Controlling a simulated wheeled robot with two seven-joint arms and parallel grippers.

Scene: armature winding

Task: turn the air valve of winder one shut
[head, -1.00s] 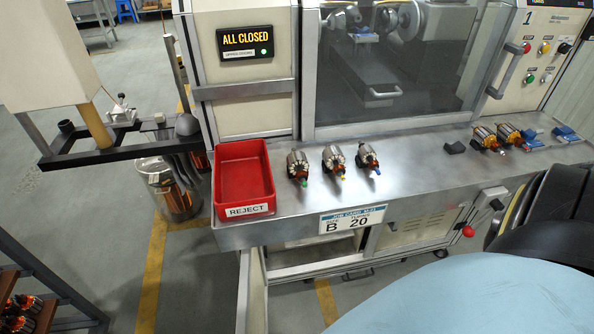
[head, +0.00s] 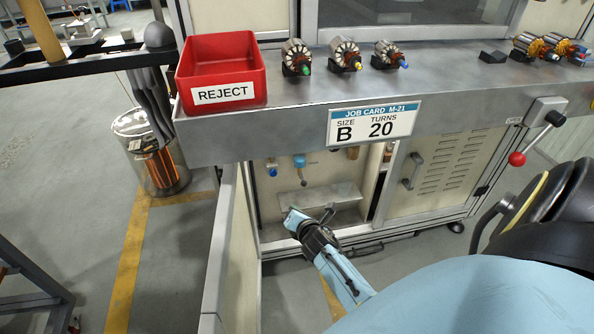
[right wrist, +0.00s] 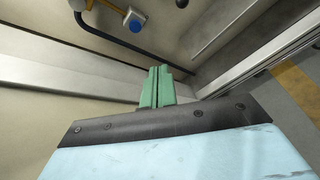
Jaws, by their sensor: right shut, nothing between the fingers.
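The open lower bay of the winder bench shows in the head view under the job card. Inside hang a blue cup-shaped fitting (head: 272,168), a blue-capped fitting (head: 300,160) and a brass-coloured fitting (head: 352,152). I cannot tell for sure which is the air valve. My right gripper (head: 292,217) is low at the bay's mouth, below these fittings and apart from them. In the right wrist view its green fingers (right wrist: 157,75) are shut and empty. Ahead of them there is a round blue knob (right wrist: 136,25) beside a black pipe (right wrist: 117,10). My left gripper is out of view.
A metal shelf plate (head: 320,197) sits in the bay just above my right gripper. The bench (head: 240,128) overhangs it. A vented door (head: 430,170) bounds the bay at right. A red-ball lever (head: 517,158) sticks out further right. The red reject bin (head: 222,90) stands on the bench.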

